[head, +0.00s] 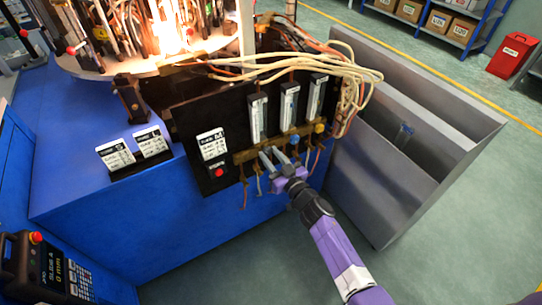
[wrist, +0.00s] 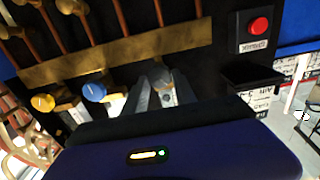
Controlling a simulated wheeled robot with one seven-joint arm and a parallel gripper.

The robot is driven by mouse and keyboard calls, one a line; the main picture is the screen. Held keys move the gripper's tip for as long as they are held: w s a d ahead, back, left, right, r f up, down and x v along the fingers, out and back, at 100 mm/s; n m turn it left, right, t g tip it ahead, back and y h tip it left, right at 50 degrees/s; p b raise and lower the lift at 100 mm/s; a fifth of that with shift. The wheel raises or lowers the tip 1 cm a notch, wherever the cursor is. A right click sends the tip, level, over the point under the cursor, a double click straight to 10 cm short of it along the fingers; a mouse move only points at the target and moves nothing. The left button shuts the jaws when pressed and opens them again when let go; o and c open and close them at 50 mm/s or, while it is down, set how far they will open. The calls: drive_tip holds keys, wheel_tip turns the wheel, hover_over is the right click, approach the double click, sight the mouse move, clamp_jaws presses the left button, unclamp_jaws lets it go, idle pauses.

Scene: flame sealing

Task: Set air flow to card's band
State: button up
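Three flowmeter tubes (head: 289,107) stand upright on a black panel above a brass manifold (head: 250,154); their float levels are too small to read. A blue knob (head: 294,139) and a yellow knob (head: 319,128) sit under the middle and right tubes. They also show in the wrist view, blue (wrist: 95,92) and yellow (wrist: 43,103). My gripper (head: 271,155) is at the left valve, its fingers apart, with a greyish knob (wrist: 163,82) between or just beyond the tips; contact is unclear. A card (head: 212,144) marked M is on the panel's left.
Two more cards (head: 117,155) (head: 152,142) stand on the blue bench (head: 70,178). A red button (head: 219,172) is below the M card. Pale hoses (head: 330,66) loop over the panel. Flames burn above the round table (head: 150,60). A grey open bin (head: 380,180) stands at right.

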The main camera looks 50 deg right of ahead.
drive_tip(key=shift+n, duration=0.3)
clamp_jaws()
drive_tip(key=n, duration=0.2)
drive_tip(key=shift+n, duration=0.4)
drive_tip(key=n+b, duration=0.1)
drive_tip(key=n, duration=0.2)
drive_tip(key=shift+a+f+n, duration=0.1)
drive_tip(key=shift+a+n, duration=0.05)
drive_tip(key=shift+n, duration=0.25)
drive_tip(key=n, duration=0.3)
drive_tip(key=shift+b, duration=0.3)
drive_tip(key=shift+n+b, duration=0.4)
drive_tip(key=shift+n, duration=1.5)
drive_tip(key=o, duration=1.1)
unclamp_jaws()
